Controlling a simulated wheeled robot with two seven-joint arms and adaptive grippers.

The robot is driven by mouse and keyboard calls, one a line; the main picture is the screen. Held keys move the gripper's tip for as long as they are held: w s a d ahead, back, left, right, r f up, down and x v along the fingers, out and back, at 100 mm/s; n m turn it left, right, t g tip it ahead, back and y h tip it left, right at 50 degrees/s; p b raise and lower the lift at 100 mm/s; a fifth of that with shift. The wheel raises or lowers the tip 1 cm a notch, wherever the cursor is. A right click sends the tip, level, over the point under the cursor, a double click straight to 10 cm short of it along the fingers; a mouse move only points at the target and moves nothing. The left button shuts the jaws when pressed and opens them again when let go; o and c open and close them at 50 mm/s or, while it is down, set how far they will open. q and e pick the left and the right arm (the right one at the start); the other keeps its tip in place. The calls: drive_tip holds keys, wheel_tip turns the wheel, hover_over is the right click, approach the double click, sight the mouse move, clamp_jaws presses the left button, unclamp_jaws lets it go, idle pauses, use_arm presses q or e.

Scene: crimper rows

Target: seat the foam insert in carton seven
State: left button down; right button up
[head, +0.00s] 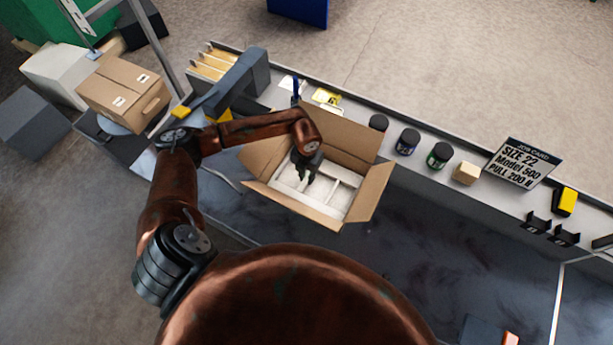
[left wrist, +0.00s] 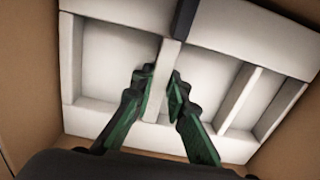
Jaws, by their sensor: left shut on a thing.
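An open cardboard carton (head: 364,183) stands on the bench with its flaps spread. A white foam insert (head: 337,191) with several compartments lies inside it, within the carton walls. It fills much of the left wrist view (left wrist: 211,91), with brown carton wall (left wrist: 20,110) beside it. My left gripper (head: 306,177) reaches down into the carton from above. In the left wrist view its two fingers (left wrist: 160,90) are shut on a white divider of the insert. I cannot tell whether the insert lies flat on the carton floor. My right gripper is not in view.
A closed carton (head: 123,93) is at the left. The dark bench top (head: 460,260) right of the open carton is mostly clear.

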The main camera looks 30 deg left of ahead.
use_arm(q)
drive_tip(key=c, duration=1.9)
unclamp_jaws()
wheel_tip(320, 180, up, 12)
drive_tip(key=p, duration=0.2)
drive_tip(key=shift+r, duration=0.2)
